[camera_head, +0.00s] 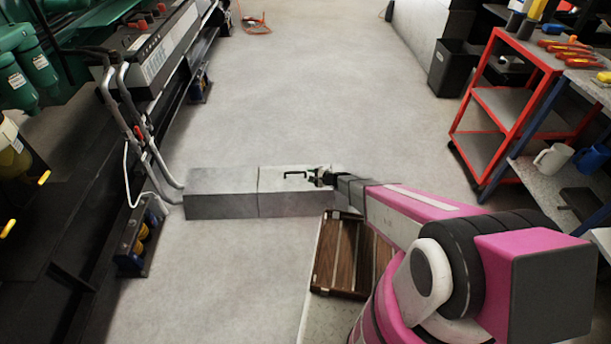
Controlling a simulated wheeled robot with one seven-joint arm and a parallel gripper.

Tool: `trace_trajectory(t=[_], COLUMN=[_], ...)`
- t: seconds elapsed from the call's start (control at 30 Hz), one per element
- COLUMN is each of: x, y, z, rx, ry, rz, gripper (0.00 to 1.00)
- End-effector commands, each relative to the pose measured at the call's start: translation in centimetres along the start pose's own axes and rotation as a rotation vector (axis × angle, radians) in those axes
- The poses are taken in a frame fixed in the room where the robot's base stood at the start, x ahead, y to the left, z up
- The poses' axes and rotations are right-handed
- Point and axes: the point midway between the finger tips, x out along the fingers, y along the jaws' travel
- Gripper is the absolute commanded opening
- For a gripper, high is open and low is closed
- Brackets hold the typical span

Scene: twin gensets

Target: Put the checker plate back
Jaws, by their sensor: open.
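A grey, block-like shape (221,206) crosses the aisle floor, with a seam near its middle. Its right half has a paler top (275,181) with a black bar handle (295,173). This paler top may be the checker plate, but no tread pattern can be made out. My gripper (317,176) is open at the right end of the handle, reaching in from the right. I cannot tell whether it touches the handle. My gripper and forearm hide the right end of the block.
A dark wooden slatted crate (342,262) sits on a pale speckled surface (318,318) under my arm. A bent metal pipe frame (143,135) and black machine frames line the left. A red cart (510,105) and a shelf with a white mug (552,158) stand right.

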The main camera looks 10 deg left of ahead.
Motion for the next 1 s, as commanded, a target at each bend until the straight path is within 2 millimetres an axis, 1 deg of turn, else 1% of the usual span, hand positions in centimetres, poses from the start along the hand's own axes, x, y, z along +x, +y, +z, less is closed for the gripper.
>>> trace_trajectory(t=[0.03, 0.23, 0.3, 0.37, 0.47, 0.57, 0.6, 0.67, 0.7, 0.77, 0.8, 0.87, 0.9, 0.97, 1.0], x=[-0.5, -0.9, -1.2, -2.0, -4.3, -7.7, -9.2, -11.8, -13.6, -16.6, -18.7, -22.1, -24.4, -27.9, -30.4], y=[0.0, 0.0, -0.4, -1.1, -2.7, -4.9, -5.9, -7.1, -7.8, -8.9, -9.5, -10.3, -10.8, -11.4, -11.7], z=[0.1, 0.0, 0.2, 0.5, 1.5, 2.9, 3.4, 4.2, 4.8, 5.6, 6.1, 6.8, 7.2, 7.8, 8.1], rx=[0.000, -0.001, -0.011, -0.031, -0.092, -0.183, -0.224, -0.286, -0.327, -0.393, -0.435, -0.496, -0.535, -0.588, -0.621], ry=[0.000, 0.000, -0.003, -0.010, -0.033, -0.062, -0.075, -0.091, -0.100, -0.113, -0.120, -0.126, -0.126, -0.123, -0.118], rz=[0.000, 0.001, 0.005, 0.015, 0.051, 0.112, 0.143, 0.195, 0.234, 0.300, 0.348, 0.428, 0.482, 0.570, 0.631], gripper=[0.42, 0.42, 0.42, 0.42, 0.42, 0.42, 0.42, 0.42, 0.42, 0.42, 0.42, 0.42, 0.42, 0.42, 0.42])
